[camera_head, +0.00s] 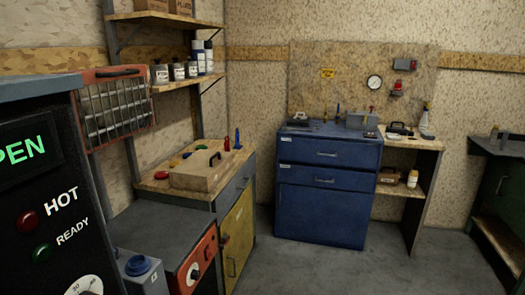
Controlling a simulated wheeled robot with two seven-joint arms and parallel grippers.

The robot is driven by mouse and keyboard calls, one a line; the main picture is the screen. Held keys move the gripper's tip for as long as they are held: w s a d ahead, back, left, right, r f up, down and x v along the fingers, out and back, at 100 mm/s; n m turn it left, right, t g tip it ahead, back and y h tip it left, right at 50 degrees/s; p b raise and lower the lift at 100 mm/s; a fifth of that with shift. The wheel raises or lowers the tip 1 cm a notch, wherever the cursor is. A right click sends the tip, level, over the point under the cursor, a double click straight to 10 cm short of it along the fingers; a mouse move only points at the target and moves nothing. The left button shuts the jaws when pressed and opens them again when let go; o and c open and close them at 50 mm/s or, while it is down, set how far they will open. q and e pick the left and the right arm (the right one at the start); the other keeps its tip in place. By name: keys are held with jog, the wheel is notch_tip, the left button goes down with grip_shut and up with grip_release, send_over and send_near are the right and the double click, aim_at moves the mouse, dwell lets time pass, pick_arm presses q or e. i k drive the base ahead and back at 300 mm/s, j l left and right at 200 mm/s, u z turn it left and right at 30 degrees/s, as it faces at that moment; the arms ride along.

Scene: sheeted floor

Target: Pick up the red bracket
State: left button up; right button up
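I cannot make out a red bracket for certain. Several small red things show: a flat red piece (161,175) on the wooden-topped bench at left, a red upright item (227,144) at that bench's back, and a red fitting (397,88) on the far wall board. A faint reddish item also lies near the wooden box (203,170) on the left bench; its shape is too small to tell. Neither of my grippers is in view.
A black panel (50,190) with "OPEN" and "HOT" stands close at left, beside a grey cabinet with a red front (195,270). A blue drawer cabinet (322,205) stands at the back. A dark green bench (500,190) is at right. Grey floor (350,270) is clear between.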

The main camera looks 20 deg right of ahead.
aim_at(228, 145)
jog(key=z, duration=0.55)
jog(key=i+l+z, duration=0.3)
jog(key=i, duration=0.3)
jog(key=i+z, duration=0.35)
jog(key=i, duration=0.3)
jog(key=i+l+u, duration=0.2)
jog(key=i, duration=1.1)
